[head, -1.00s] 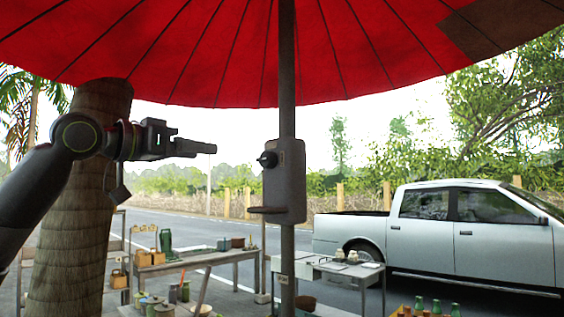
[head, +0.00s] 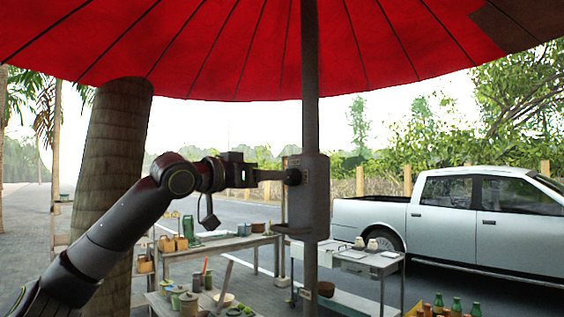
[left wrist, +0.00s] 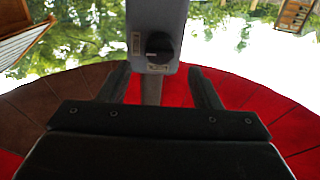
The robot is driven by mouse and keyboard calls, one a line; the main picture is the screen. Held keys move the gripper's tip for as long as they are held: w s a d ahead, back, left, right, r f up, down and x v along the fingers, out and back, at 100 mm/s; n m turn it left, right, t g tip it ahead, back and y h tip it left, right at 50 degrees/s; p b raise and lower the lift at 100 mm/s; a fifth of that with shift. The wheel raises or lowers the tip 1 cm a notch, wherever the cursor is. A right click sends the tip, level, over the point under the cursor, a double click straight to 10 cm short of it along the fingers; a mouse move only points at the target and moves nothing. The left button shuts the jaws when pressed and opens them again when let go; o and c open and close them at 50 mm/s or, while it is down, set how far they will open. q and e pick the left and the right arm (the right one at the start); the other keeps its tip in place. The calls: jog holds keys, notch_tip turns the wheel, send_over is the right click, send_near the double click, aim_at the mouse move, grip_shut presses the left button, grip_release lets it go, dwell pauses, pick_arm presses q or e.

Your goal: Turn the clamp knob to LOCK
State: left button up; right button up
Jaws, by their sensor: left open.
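The clamp knob (head: 294,177) is a small dark round knob on the left side of a grey clamp box (head: 316,200) fixed to the umbrella pole (head: 310,80). In the left wrist view the black knob (left wrist: 159,47) sits on the grey box face (left wrist: 150,15) between two small labels, too small to read. My left gripper (head: 282,175) reaches level toward the knob, its fingertips close to it. The wrist view shows its fingers (left wrist: 160,75) apart, one on each side of the knob's line, with nothing between them. My right gripper is not in view.
A small ledge (head: 292,229) juts from the box's lower left. Wooden tables (head: 225,243) with pots and a metal cart (head: 362,262) stand below. A palm trunk (head: 112,170) rises behind my left arm. A red umbrella (head: 230,50) hangs overhead; a pickup (head: 470,215) is parked at right.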

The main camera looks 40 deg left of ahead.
aim_at(291, 177)
pick_arm(q)
jog(key=shift+w+d+p, duration=0.15)
jog(key=shift+w+p, duration=0.8)
jog(key=shift+w, duration=0.45)
jog(key=shift+w+d+p, duration=0.15)
jog(key=shift+w+p, duration=0.75)
jog(key=shift+w, duration=0.45)
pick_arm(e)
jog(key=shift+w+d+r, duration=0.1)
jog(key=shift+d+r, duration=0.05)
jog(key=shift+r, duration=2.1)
pick_arm(q)
jog(key=c, duration=1)
